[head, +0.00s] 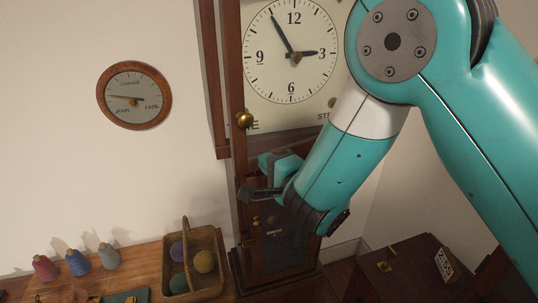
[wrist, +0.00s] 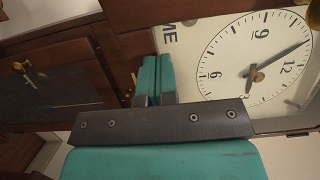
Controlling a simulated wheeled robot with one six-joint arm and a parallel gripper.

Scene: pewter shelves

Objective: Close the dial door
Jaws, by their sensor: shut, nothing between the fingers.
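The clock's white dial (head: 292,50) shows large in the head view, and it appears turned sideways in the wrist view (wrist: 250,65). A dark wooden stile with a brass knob (head: 244,119) runs down its left edge; I take this as the dial door. It covers part of the lettering at the dial's lower left. How far the door stands open I cannot tell. My gripper (head: 258,193) is below the knob, in front of the case under the dial. In the wrist view its teal fingers (wrist: 155,68) are together and empty. My arm hides the dial's right side.
A lower trunk door (head: 278,240) with brass fittings is below my gripper. A wicker basket (head: 206,238) with yarn balls and several spools stand on a wooden table (head: 140,262) at left. A round gauge (head: 134,95) hangs on the wall. A dark cabinet (head: 405,275) is at right.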

